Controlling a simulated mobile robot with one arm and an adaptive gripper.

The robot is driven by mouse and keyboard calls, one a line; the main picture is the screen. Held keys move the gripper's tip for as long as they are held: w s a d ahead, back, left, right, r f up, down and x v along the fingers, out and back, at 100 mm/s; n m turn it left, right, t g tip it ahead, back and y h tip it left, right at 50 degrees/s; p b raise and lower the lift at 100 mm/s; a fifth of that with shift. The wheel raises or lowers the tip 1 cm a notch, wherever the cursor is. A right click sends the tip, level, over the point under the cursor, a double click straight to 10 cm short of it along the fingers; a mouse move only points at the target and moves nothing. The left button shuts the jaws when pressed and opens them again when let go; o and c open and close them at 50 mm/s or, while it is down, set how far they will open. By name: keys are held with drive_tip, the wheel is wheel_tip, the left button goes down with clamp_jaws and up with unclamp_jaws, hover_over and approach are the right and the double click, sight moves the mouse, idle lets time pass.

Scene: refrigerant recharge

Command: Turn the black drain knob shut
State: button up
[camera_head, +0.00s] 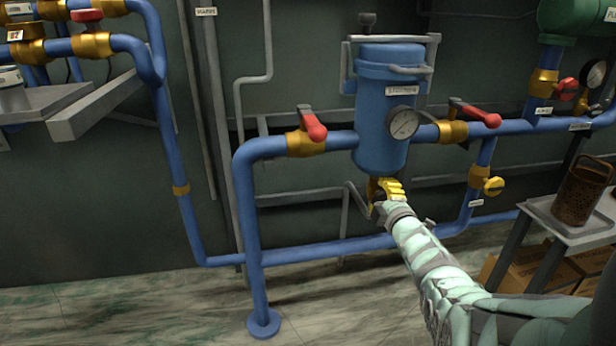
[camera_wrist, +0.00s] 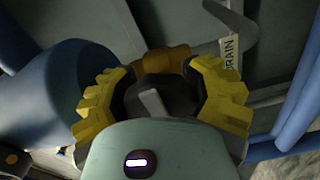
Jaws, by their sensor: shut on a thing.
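My gripper (camera_head: 386,190), with yellow ribbed fingers, is directly beneath the blue filter canister (camera_head: 382,110). In the wrist view my gripper (camera_wrist: 163,92) has one finger on each side of the black drain knob (camera_wrist: 152,90), shut on it. The knob has a lighter grey bar on its face. A brass valve body (camera_wrist: 166,62) shows behind the knob, and a white tag reading DRAIN (camera_wrist: 231,52) hangs at the upper right. In the head view the knob is hidden by my gripper.
Red-handled valves (camera_head: 312,126) sit left and right of the canister. A pressure gauge (camera_head: 403,122) is on its front. A yellow-handled valve (camera_head: 493,186) is to the right. A blue pipe (camera_head: 330,250) runs low behind my arm. A small table (camera_head: 560,228) holds a brown basket (camera_head: 582,192).

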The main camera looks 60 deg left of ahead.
drive_tip(key=shift+a+r, duration=0.1)
drive_tip(key=shift+r, duration=0.45)
drive_tip(key=o, duration=0.7)
drive_tip(key=shift+o, duration=1.4)
drive_tip(key=shift+s+d+f, duration=0.15)
drive_tip(key=shift+d+f, duration=0.05)
drive_tip(key=shift+d, duration=0.1)
drive_tip(key=o, duration=0.3)
drive_tip(key=shift+a+f, duration=0.1)
drive_tip(key=shift+f, duration=0.05)
drive_tip(key=shift+f+v, duration=0.1)
drive_tip(key=shift+v, duration=1.95)
drive_tip(key=shift+f+v, duration=0.15)
drive_tip(key=shift+v, duration=1.9)
